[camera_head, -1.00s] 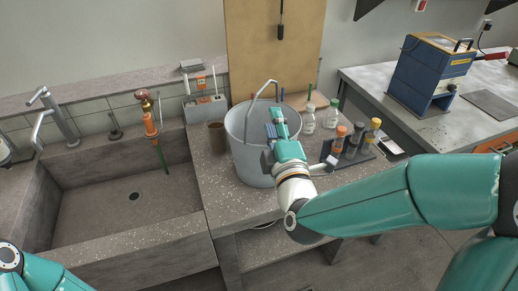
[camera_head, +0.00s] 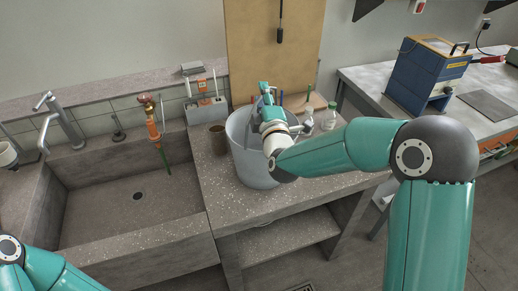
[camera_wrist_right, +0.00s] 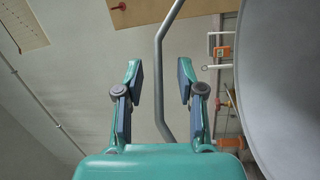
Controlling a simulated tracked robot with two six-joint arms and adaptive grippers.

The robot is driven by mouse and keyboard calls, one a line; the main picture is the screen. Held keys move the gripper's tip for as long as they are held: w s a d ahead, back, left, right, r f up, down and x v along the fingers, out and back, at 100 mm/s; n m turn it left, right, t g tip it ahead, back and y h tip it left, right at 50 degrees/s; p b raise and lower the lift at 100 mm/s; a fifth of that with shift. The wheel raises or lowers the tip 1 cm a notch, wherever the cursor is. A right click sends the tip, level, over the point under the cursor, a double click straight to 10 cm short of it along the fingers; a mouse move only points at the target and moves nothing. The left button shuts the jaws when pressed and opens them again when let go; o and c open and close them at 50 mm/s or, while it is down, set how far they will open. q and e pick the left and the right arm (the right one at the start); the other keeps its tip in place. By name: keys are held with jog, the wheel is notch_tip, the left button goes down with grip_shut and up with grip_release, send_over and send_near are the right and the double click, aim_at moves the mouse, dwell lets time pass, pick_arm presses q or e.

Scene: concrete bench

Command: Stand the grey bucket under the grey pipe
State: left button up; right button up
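The grey bucket (camera_head: 246,160) stands upright on the concrete bench top to the right of the sink. Its wide grey side also fills the right of the right wrist view (camera_wrist_right: 285,70). Its thin bail handle (camera_wrist_right: 161,75) is raised and shows between the fingers in that view. My right gripper (camera_head: 264,95) is over the bucket's rim; its fingers (camera_wrist_right: 160,85) are open around the line of the handle, not closed on it. A grey pipe with a bent spout (camera_head: 62,118) stands at the sink's back left. My left gripper is outside the view.
The sink basin (camera_head: 120,210) is empty. A copper tap with a green hose (camera_head: 155,132) hangs over its right side. A brown pot (camera_head: 217,138) stands left of the bucket. A bottle (camera_head: 330,115) stands to the right, partly behind my arm.

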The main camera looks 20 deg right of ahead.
jog(key=shift+w, duration=0.15)
grip_shut()
jog(key=shift+r, duration=0.15)
dwell(0.4)
